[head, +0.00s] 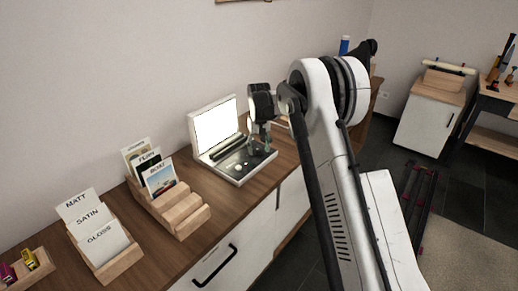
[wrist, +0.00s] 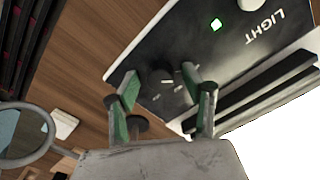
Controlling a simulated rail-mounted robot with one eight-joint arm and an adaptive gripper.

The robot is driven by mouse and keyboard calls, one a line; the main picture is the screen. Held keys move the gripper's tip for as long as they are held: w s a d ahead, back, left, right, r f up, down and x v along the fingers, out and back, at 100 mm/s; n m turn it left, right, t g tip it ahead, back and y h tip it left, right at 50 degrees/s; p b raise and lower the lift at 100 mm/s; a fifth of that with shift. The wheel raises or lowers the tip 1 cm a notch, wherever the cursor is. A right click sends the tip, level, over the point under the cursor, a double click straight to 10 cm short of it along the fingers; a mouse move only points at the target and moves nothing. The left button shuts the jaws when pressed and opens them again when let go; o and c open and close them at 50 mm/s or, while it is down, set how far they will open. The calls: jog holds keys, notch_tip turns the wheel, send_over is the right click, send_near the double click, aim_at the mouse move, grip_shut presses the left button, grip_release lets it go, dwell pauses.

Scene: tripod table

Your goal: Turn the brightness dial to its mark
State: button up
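The light box stands open on the wooden counter, with a bright lid panel (head: 216,124) and a dark control base (head: 240,164). In the head view my gripper (head: 261,140) is over the base.
A wooden holder with cards (head: 179,208) and a block with MATT, SATIN and GLOSS cards (head: 108,262) stand left of the box. In the wrist view a round lens-like thing (wrist: 22,135) and a white block (wrist: 64,124) lie beside the box. Bare counter (head: 222,212) shows in front.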

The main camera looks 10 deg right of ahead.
grip_shut()
jog(key=shift+m, duration=0.3)
jog(key=m+b, duration=0.2)
jog(key=m, duration=0.2)
jog(key=m+b, duration=0.1)
jog(key=m, duration=0.9)
jog(key=shift+b, duration=0.4)
jog(key=shift+m, duration=2.5)
